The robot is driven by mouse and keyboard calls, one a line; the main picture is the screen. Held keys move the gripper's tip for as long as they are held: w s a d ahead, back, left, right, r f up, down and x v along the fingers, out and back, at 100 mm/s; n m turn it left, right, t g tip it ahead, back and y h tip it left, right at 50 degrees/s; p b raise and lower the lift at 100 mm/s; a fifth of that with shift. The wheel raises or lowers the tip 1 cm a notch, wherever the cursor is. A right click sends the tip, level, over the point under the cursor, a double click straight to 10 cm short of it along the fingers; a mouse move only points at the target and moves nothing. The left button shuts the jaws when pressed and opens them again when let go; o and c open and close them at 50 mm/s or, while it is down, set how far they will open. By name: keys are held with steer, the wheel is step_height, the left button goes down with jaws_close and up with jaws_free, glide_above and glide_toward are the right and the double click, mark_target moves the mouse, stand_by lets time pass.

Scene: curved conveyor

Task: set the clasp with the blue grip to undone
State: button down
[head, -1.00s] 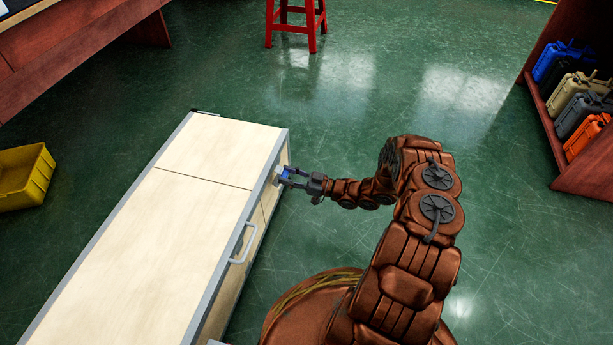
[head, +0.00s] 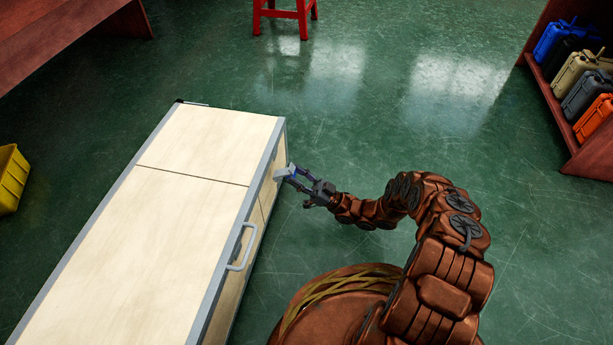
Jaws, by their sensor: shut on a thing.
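The clasp with the blue grip (head: 290,172) is on the side face of the long pale case (head: 170,225), near its far right corner. Its light metal plate shows at the case edge. A little blue shows between the fingers. My gripper (head: 296,177) is shut on the clasp's grip, reaching in from the right. The fingers hide most of the grip, so how the clasp sits on its catch is hard to tell.
A grey handle (head: 242,248) stands out from the case's same side, nearer to me. A yellow bin (head: 11,180) is at the left, a red stool (head: 285,14) at the back. A shelf with jerrycans (head: 580,85) is at the right. Green floor is open between.

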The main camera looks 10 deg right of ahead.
steer(key=shift+s+a, duration=0.1)
steer(key=shift+a, duration=0.2)
steer(key=c, duration=0.9)
jaws_free()
steer(key=shift+o, duration=1.3)
steer(key=shift+d, duration=0.2)
steer(key=shift+r, duration=0.1)
step_height(320, 180, up, 10)
